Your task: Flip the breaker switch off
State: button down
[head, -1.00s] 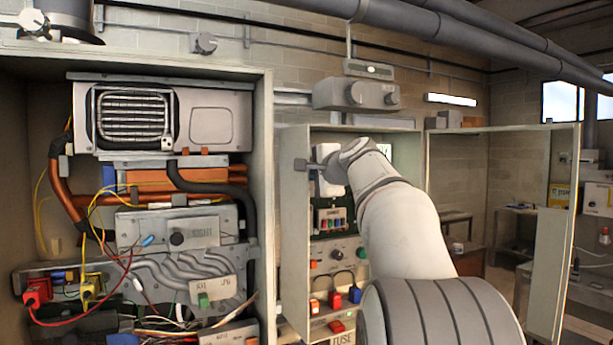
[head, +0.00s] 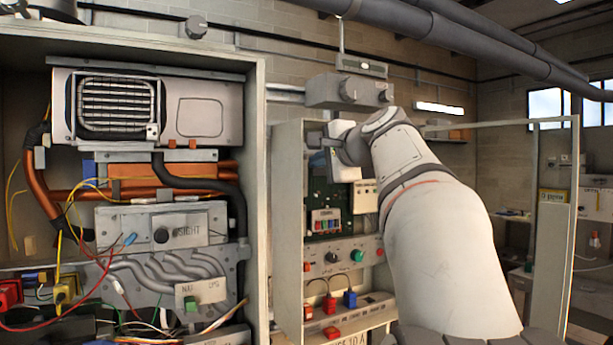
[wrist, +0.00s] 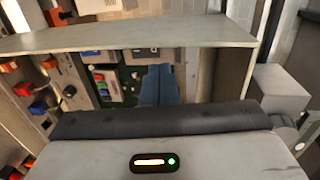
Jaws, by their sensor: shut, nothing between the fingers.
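The open electrical box (head: 288,215) stands right of the heater cabinet in the head view. Inside it are a row of small coloured switches (head: 327,221) and a pale labelled plate (head: 364,196). Which part is the breaker switch I cannot tell for sure. The coloured switches also show in the wrist view (wrist: 99,84), left of my gripper (wrist: 158,86). The gripper's bluish fingers are together and empty, pointing into the box past its pale edge. Whether they touch anything is unclear. In the head view my arm covers the box's right part, and the fingertips cannot be made out.
The heater cabinet (head: 257,200), with pipes and loose wires, is close on the left. A lower panel in the box carries a green knob (head: 357,256) and red and blue plugs (head: 349,299). The box's open door frame (head: 552,230) stands on the right. A grey unit (head: 350,92) hangs above.

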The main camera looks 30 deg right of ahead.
jog(key=shift+s+r+b, duration=0.15)
jog(key=shift+s+r, duration=0.25)
jog(key=shift+s, duration=0.4)
jog(key=shift+s+r+b, duration=0.15)
jog(key=shift+s+r, duration=0.2)
jog(key=shift+s, duration=0.5)
jog(key=shift+s+r+b, duration=0.15)
jog(key=shift+s+r, duration=0.25)
jog(key=shift+s, duration=0.4)
jog(key=shift+s, duration=0.1)
